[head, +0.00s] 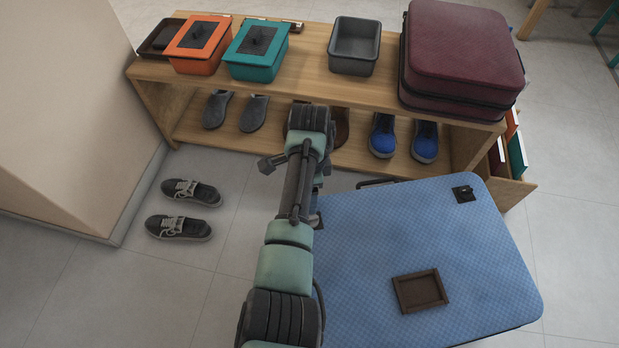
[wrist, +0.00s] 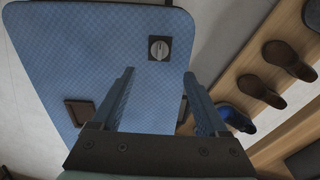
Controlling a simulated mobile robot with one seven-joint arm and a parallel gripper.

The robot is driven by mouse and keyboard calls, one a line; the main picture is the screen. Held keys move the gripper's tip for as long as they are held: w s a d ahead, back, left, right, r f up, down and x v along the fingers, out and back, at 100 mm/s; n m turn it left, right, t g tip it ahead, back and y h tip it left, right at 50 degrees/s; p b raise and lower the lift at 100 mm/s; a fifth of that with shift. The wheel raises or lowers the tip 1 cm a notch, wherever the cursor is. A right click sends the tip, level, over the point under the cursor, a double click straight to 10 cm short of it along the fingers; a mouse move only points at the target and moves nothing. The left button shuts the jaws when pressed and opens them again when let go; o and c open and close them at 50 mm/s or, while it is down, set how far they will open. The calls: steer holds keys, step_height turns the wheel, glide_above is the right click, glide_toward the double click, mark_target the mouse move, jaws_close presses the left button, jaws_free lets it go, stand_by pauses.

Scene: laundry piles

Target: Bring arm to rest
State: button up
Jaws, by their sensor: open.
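My arm (head: 286,262) reaches forward and up from the bottom of the head view, left of the blue suitcase. My gripper is mostly hidden behind the arm there. In the wrist view my gripper (wrist: 158,82) is open, its two fingers apart with nothing between them. The blue suitcase (head: 400,235) lies flat on the floor and also fills much of the wrist view (wrist: 90,50), beyond the fingers. A small brown tray (head: 420,291) lies on the suitcase.
A wooden bench (head: 305,62) stands behind, holding an orange box (head: 198,62), a teal box (head: 248,70), a grey bin (head: 354,46) and a maroon suitcase (head: 460,50). Shoes stand on its lower shelf. Grey sneakers (head: 190,191) lie on the floor left; a beige wall block (head: 60,110) stands further left.

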steer(key=w+d+r+n+t+h, duration=0.1)
steer(key=w+d+r+n+t, duration=0.1)
steer(key=w+r+t, duration=0.35)
steer(key=w+d+r+n+t, duration=0.25)
steer(key=w+r, duration=0.35)
steer(key=r, duration=0.5)
step_height(320, 180, up, 18)
steer(key=d+r+n+t+h, duration=0.1)
steer(key=n+t, duration=0.2)
steer(key=t, duration=0.3)
steer(key=s+a+r+n+t, duration=0.1)
steer(key=s+r+n+t, duration=0.15)
steer(key=r, duration=0.55)
steer(key=s+a+r+n+t, duration=0.1)
steer(key=s+r+t, duration=0.25)
steer(key=r, duration=0.45)
steer(key=s+a+r+n+t+y, duration=0.25)
steer(key=s+r+n+t, duration=0.4)
steer(key=s+r, duration=1.05)
step_height(320, 180, up, 34)
steer(key=m+p, duration=0.1)
steer(key=p, duration=3.4)
steer(key=shift+s+a+r+t, duration=0.15)
steer(key=shift+s+a+t, duration=0.1)
steer(key=shift+a+t, duration=0.2)
steer(key=shift+m+h, duration=0.25)
